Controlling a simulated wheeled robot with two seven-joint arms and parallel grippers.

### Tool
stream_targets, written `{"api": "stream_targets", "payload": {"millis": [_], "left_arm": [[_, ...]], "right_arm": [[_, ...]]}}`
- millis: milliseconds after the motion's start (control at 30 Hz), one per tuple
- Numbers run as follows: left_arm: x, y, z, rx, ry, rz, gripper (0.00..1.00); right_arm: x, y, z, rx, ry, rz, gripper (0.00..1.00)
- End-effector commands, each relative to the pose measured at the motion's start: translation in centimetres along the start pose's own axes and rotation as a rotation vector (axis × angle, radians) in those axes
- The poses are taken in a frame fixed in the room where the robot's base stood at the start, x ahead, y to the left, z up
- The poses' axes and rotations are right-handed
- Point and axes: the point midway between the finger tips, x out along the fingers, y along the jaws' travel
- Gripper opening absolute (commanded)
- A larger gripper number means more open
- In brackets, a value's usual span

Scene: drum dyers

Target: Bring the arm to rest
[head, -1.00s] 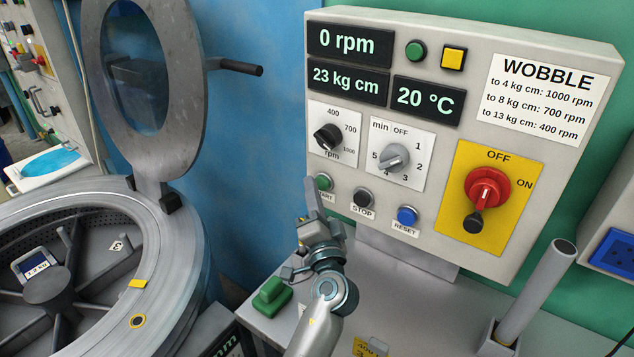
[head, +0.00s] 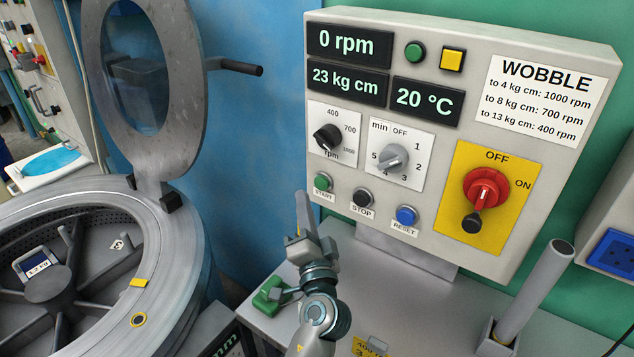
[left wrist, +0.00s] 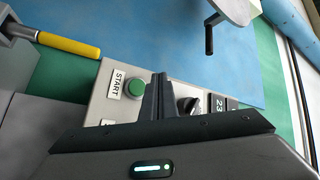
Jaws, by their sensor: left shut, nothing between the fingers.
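My left gripper (head: 303,212) is in front of the lower left corner of the control panel (head: 470,110) in the head view. Its fingers are shut with nothing between them and point up. The green START button (head: 323,181) is just right of and above the fingertips, now in full view with its label. In the left wrist view the shut fingers (left wrist: 158,90) show between the START button (left wrist: 136,89) and a black knob (left wrist: 187,104). I cannot tell the exact gap to the panel. My right gripper is not in view.
The open drum (head: 150,250) with its raised round lid (head: 188,100) stands at the left; the lid handle (head: 238,67) juts right. A green object (head: 268,294) lies on the grey bench beside my arm. A grey upright tube (head: 535,290) stands at the bench's right.

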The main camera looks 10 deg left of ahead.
Motion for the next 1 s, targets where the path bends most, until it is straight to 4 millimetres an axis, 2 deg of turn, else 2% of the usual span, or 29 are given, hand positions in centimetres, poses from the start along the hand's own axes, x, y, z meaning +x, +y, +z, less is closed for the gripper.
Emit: {"api": "stream_targets", "payload": {"millis": [33,333,700,1000], "left_arm": [[-0.6,0.5,-0.4,-0.016,-0.006,0.016,0.0],[-0.5,0.6,-0.5,-0.015,-0.006,0.015,0.0],[1.5,1.2,-1.7,-0.018,-0.006,0.005,0.0],[1.7,1.3,-1.7,-0.018,-0.009,0.004,0.0]], "right_arm": [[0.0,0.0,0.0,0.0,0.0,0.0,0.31],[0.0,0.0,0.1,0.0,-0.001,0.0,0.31],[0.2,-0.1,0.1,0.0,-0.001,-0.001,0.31],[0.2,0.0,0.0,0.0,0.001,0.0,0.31]]}}
